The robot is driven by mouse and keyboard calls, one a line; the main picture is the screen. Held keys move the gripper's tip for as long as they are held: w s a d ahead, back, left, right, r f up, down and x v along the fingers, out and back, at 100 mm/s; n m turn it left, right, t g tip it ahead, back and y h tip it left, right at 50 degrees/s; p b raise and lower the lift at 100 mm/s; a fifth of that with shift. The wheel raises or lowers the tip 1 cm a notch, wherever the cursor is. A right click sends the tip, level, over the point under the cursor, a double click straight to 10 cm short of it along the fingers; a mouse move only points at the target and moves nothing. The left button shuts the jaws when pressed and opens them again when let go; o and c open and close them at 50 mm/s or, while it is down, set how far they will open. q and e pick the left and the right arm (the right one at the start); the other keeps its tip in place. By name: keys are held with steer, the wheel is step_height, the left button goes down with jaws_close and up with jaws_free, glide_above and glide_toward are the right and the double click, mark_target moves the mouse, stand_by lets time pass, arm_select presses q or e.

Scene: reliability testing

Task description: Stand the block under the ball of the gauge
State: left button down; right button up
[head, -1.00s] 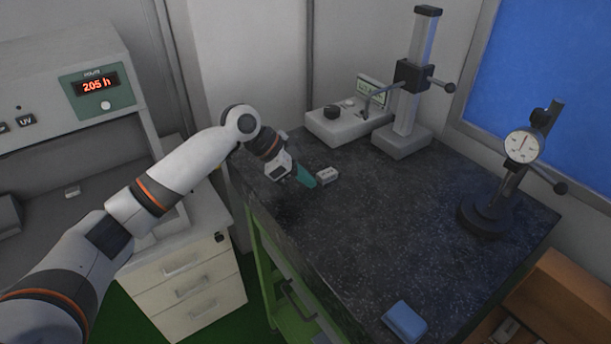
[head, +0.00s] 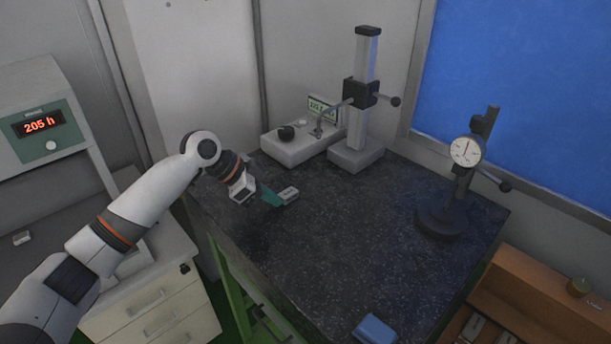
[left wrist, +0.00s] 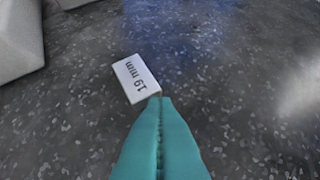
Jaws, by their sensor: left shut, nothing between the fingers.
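A dial gauge (head: 466,151) on a round black base stands on the right of the plate. Another gauge stand (head: 361,95) with a grey column is at the back, its probe beside a display box. My right gripper is not in view.
The display box (head: 287,150) sits at the plate's back left. A blue pad (head: 374,328) lies at the front edge. The middle of the stone plate (head: 340,240) is clear. A wooden rack (head: 540,305) is at the lower right, white drawers (head: 160,318) at the lower left.

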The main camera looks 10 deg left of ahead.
mark_target(290, 192)
arm_select(q)
steer(key=shift+w+d, duration=1.35)
steer(key=shift+w, duration=0.3)
steer(key=shift+w+d+b, duration=0.45)
steer(key=shift+w+d, duration=0.5)
steer(key=shift+w, duration=0.25)
steer(key=shift+w+d+b, duration=0.25)
steer(key=shift+w+d, duration=0.2)
steer(key=shift+w, duration=0.2)
steer(key=shift+w+d+b, duration=0.25)
steer(key=shift+w+d, duration=0.2)
steer(key=shift+w, duration=0.15)
steer(key=r+p, duration=0.1)
steer(key=s+r+p, duration=0.1)
steer(key=p, duration=0.1)
steer(key=a+r+p, duration=0.1)
steer(key=r, duration=0.1)
steer(key=shift+s+a, duration=0.1)
steer(key=shift+s, duration=0.2)
steer(key=shift+f, duration=0.15)
